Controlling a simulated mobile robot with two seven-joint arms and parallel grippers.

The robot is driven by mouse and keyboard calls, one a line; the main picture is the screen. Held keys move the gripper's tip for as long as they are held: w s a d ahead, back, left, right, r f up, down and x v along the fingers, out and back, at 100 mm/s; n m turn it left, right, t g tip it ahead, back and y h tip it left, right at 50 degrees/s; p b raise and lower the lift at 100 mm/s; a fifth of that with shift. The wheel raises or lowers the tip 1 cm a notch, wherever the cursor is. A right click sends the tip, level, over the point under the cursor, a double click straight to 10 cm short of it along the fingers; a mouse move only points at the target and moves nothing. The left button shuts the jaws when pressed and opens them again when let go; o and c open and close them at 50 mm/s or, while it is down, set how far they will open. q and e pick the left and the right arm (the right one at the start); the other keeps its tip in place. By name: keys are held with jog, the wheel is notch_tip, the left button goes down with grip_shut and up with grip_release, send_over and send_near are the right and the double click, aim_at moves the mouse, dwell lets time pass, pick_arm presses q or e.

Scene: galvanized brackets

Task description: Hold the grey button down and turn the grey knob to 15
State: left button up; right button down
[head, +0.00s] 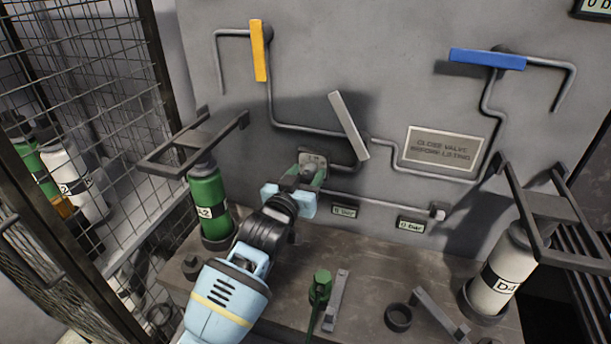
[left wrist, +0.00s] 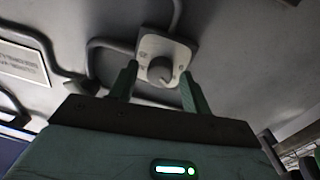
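A grey round knob (left wrist: 160,71) sits on a pale plate (left wrist: 168,46) with small markings, too small to read, in the left wrist view. The plate also shows on the wall in the head view (head: 313,160), partly covered by my gripper. My left gripper (head: 305,176) is in front of the plate. In the left wrist view its two green fingers (left wrist: 158,72) are apart, one on each side of the knob; I cannot tell whether they touch it. A small grey block (head: 438,211) sits at a pipe end; I cannot tell whether it is the button. My right gripper is out of view.
Yellow (head: 259,50), blue (head: 487,59) and pale grey (head: 348,125) levers stand on the piped wall. Two small displays (head: 410,225) are below. A green bottle (head: 208,204) and a white bottle (head: 496,278) flank the bench (head: 375,270), which holds loose parts. A mesh cage (head: 95,75) is at left.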

pick_arm(q)
jog(key=c, duration=0.9)
jog(key=shift+o, duration=0.2)
jog(key=shift+r+n, duration=0.1)
jog(key=shift+n, duration=0.3)
jog(key=shift+n+p, duration=0.45)
jog(key=shift+n, duration=0.15)
jog(key=shift+f, duration=0.2)
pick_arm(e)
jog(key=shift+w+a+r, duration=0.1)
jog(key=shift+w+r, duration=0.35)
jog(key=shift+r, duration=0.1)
pick_arm(q)
jog(key=o, duration=1)
jog(key=shift+c, duration=0.2)
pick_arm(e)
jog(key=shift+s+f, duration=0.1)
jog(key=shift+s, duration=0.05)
